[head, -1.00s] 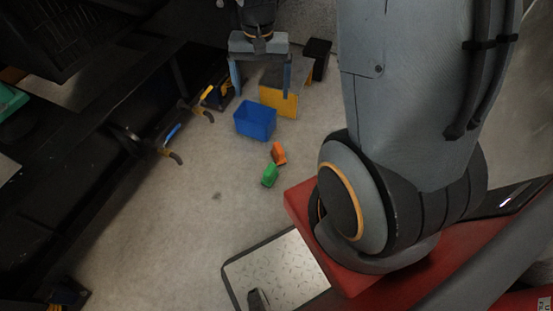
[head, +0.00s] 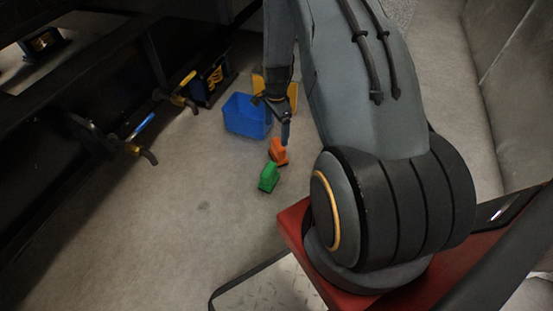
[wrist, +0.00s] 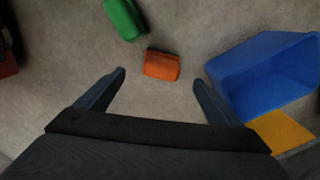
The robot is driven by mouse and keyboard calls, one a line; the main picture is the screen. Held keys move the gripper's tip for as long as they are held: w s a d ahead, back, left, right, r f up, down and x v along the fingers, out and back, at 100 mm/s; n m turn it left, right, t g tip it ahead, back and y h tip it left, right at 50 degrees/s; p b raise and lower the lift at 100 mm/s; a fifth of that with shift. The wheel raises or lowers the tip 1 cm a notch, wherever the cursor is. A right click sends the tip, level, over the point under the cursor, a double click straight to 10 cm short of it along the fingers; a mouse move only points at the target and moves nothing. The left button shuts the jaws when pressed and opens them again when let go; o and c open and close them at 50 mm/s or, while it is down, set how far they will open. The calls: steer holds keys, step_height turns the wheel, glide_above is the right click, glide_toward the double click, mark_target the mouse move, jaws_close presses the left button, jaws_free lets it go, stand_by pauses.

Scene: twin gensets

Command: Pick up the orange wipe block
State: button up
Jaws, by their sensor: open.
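The orange wipe block (head: 279,151) lies on the grey floor, between the blue bin and a green block. In the wrist view the orange block (wrist: 162,65) lies ahead of my gripper, roughly centred between the fingers and a little beyond their tips. My gripper (wrist: 162,78) is open and empty. In the head view my gripper (head: 286,135) is just above the orange block, seen edge-on, and hides a small part of it.
A green block (head: 269,177) lies close beside the orange one, also in the wrist view (wrist: 124,18). The open blue bin (head: 247,117) stands near, with a yellow object (head: 259,84) behind it. Dark framework with blue and yellow handles runs along the left.

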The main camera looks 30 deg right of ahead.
mark_target(278, 143)
steer(key=shift+m, duration=0.5)
steer(key=f, duration=0.1)
steer(key=f+b, duration=0.1)
steer(key=f, duration=0.1)
steer(key=d+f, duration=0.1)
steer(key=f, duration=0.1)
steer(key=shift+w+d, duration=0.1)
steer(key=shift+w, duration=0.25)
steer(key=shift+f+b, duration=2.45)
steer(key=shift+f, duration=1.3)
steer(key=c, duration=1.3)
step_height(278, 143, up, 10)
steer(key=p, duration=0.5)
steer(key=shift+r, duration=0.1)
